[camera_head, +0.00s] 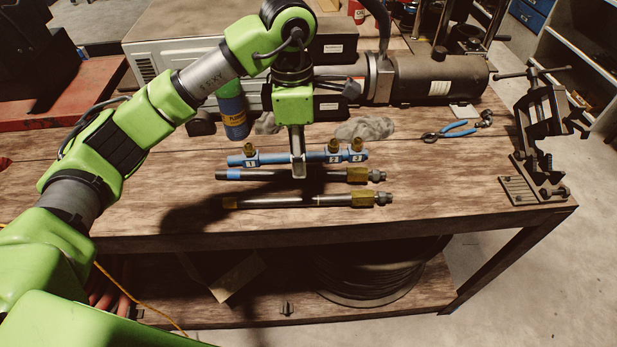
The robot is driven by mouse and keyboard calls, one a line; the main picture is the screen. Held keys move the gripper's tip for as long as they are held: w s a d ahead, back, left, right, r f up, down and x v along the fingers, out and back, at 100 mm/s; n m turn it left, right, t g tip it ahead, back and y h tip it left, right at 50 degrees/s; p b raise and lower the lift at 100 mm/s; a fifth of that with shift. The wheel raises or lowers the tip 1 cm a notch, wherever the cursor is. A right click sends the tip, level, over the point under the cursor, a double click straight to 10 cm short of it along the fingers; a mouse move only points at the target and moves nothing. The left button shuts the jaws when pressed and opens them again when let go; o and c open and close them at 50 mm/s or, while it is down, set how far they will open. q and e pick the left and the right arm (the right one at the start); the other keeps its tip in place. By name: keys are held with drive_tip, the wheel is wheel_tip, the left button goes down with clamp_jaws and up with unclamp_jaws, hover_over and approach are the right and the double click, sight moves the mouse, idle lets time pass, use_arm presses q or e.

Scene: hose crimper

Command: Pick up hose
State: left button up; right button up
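Two dark hoses with brass and steel end fittings lie side by side on the wooden workbench (440,207). The rear hose (258,176) lies just behind the front hose (280,201). My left gripper (298,170) points down from above, and its fingers overlap the middle of the rear hose in the picture. I see the fingers edge-on, so I cannot tell whether they are open or shut, or whether they touch the hose. My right gripper is not in view.
A blue manifold (275,158) with brass fittings lies right behind the rear hose. Farther back are a blue spray can (233,115), a grey rag (365,129), blue-handled pliers (457,130) and a large machine (440,75). A vise (540,130) stands at the right edge.

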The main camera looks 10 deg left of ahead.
sight(290, 198)
use_arm(q)
drive_tip(key=f+p, duration=0.1)
drive_tip(key=s+a+f, duration=0.1)
drive_tip(key=f, duration=0.1)
drive_tip(key=shift+s+f+p, duration=0.2)
drive_tip(key=shift+p, duration=0.2)
wheel_tip(290, 198, down, 3)
drive_tip(key=shift+w+p, duration=0.1)
drive_tip(key=shift+p, duration=0.25)
drive_tip(key=f+p, duration=0.2)
drive_tip(key=shift+a+f, duration=0.35)
drive_tip(key=f+p, duration=0.1)
drive_tip(key=f, duration=0.2)
drive_tip(key=shift+a+f, duration=0.1)
drive_tip(key=shift+a, duration=0.1)
drive_tip(key=shift+f, duration=0.25)
clamp_jaws()
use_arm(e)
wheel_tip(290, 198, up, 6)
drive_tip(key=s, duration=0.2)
